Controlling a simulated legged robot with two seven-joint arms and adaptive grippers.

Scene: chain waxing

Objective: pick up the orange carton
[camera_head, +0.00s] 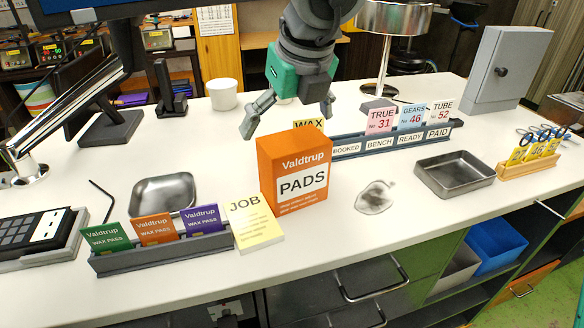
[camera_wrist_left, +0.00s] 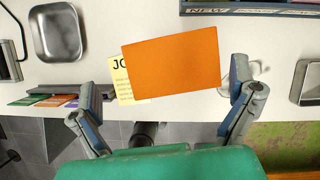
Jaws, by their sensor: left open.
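The orange carton (camera_head: 293,172), labelled Valdtrup PADS, stands upright on the white worktop near its front edge. In the left wrist view the carton's top (camera_wrist_left: 188,66) shows from above, in line with the space between the fingers. My left gripper (camera_head: 292,112) is open and empty, above and behind the carton in the head view. Its two fingers also show in the left wrist view (camera_wrist_left: 165,100), spread wider than the carton. No contact with the carton shows. My right gripper is not in view.
A yellow JOB card (camera_head: 256,222) lies close to the carton's left. A rack of wax passes (camera_head: 160,255) is further left. A card rail (camera_head: 378,142) stands behind.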

